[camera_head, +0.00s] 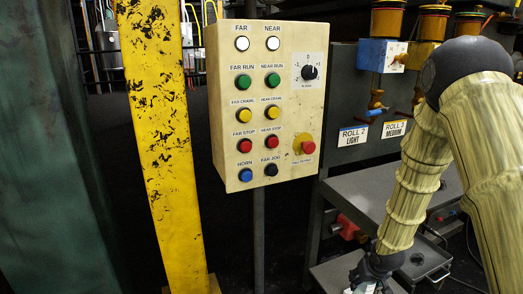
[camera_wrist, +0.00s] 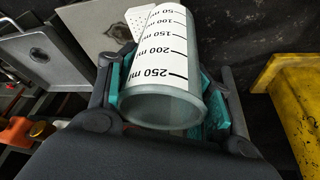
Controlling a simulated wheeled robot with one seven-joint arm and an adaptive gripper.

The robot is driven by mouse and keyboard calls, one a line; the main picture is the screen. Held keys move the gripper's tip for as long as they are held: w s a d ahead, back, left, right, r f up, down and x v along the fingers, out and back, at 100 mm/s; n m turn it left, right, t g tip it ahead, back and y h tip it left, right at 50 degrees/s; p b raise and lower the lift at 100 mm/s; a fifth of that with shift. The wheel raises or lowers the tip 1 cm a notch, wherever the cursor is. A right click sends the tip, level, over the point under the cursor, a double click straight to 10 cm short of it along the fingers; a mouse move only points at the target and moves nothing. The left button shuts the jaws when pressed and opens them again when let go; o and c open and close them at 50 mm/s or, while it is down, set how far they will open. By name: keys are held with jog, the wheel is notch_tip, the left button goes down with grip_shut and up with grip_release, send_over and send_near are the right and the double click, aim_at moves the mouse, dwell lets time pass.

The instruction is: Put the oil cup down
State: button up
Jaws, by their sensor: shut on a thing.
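The oil cup (camera_wrist: 160,55) is a pale, see-through cylinder with black marks from 50 to 250 ml. In the wrist view it lies between the teal pads of my gripper (camera_wrist: 166,88), which is shut on it. Its open rim faces the wrist camera. In the head view my gripper (camera_head: 368,284) is low at the bottom right, cut by the frame edge. Only a small pale patch shows there, too little to make out the cup. I cannot tell whether the cup's base touches a surface.
A grey shelf (camera_head: 375,190) and a lower grey surface (camera_head: 332,275) are beside my arm. A metal tray (camera_wrist: 40,62) and a flat plate (camera_wrist: 90,28) lie left of the cup. A yellow object (camera_wrist: 285,95) stands right. A button panel (camera_head: 255,130) and yellow column (camera_head: 165,140) stand further left.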

jog(key=s+a+r, duration=0.4)
jog(key=a+r, duration=0.2)
jog(key=a, duration=0.2)
jog(key=s+a+r, duration=0.4)
jog(key=a+r, duration=0.2)
jog(key=a, duration=0.2)
notch_tip(320, 180, up, 24)
jog(key=s+p, duration=0.2)
jog(key=p, duration=3.6)
jog(key=shift+s+d+f, duration=0.15)
jog(key=shift+s+d, duration=0.1)
